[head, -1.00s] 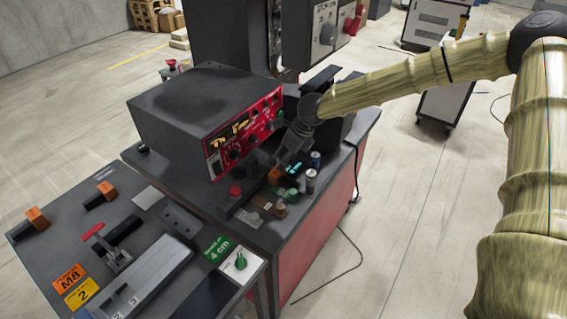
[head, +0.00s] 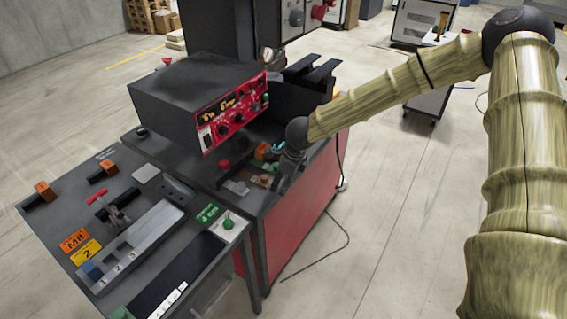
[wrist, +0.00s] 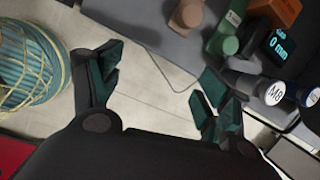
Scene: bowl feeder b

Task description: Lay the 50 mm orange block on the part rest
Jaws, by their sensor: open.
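An orange block (head: 261,151) lies on the table with the red-faced console, just in front of the console. An orange block (wrist: 276,11) also shows at the top right of the wrist view, beside a small black display reading 0 mm (wrist: 280,47). Two more orange blocks sit on black holders on the front-left table, one at its far left (head: 43,189) and one nearer the middle (head: 104,167). I cannot tell the 50 mm size or the part rest for certain. My gripper (wrist: 155,88) is open and empty, with bare floor between its fingers.
A teal coil (wrist: 30,65) is at left. The console (head: 205,95) stands behind the work area.

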